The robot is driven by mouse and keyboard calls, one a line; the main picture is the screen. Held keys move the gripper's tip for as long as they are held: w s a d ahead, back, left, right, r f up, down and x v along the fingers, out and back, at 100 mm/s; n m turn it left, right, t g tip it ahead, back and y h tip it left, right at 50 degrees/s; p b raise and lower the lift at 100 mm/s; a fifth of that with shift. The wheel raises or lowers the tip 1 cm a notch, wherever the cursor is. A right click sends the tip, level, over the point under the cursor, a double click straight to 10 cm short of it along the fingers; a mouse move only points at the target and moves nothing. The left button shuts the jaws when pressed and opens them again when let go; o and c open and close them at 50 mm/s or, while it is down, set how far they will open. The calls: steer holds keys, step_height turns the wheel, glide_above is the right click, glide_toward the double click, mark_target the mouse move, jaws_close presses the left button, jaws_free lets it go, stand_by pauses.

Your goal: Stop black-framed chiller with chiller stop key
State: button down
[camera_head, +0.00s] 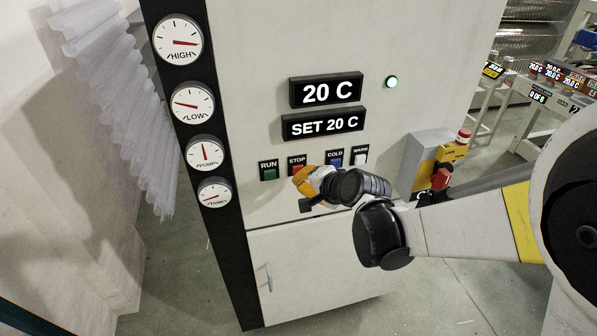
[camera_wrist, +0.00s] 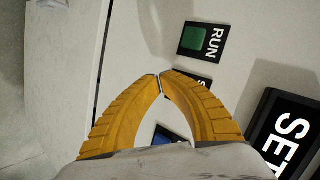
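The chiller (camera_head: 250,45) has a pale front with a black left edge strip. Its displays read 20 C and SET 20 C. The red STOP key (camera_head: 297,170) sits between the green RUN key (camera_head: 269,174) and the blue COLD key (camera_head: 335,162). My gripper (camera_head: 299,179) has yellow fingers whose tips overlap the lower part of the STOP key; contact cannot be told. In the wrist view, the fingertips (camera_wrist: 160,76) meet, empty, over the STOP label and hide its key. The RUN key (camera_wrist: 196,39) shows beyond them.
A green lamp (camera_head: 391,81) is lit on the panel. The white WARM key (camera_head: 359,159) is right of COLD. Round gauges (camera_head: 193,104) line the black strip. A grey box with a red-and-yellow switch (camera_head: 441,165) is at the right, near my arm. Corrugated sheet (camera_head: 125,100) hangs at left.

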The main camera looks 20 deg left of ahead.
steer(key=shift+w+a, duration=0.1)
steer(key=shift+w, duration=0.05)
steer(key=shift+w+a, duration=0.15)
steer(key=shift+w, duration=0.1)
steer(key=shift+w+a, duration=0.2)
steer(key=shift+w, duration=0.15)
stand_by(0.9)
steer(key=shift+s, duration=0.1)
steer(key=shift+s+d+b, duration=0.35)
steer(key=shift+s+d, duration=0.1)
steer(key=shift+s, duration=0.2)
steer(key=s+d, duration=0.1)
steer(key=s, duration=0.1)
steer(key=s+d, duration=0.1)
steer(key=s, duration=0.1)
steer(key=shift+s+d, duration=0.1)
steer(key=shift+d, duration=0.2)
stand_by(0.3)
stand_by(0.4)
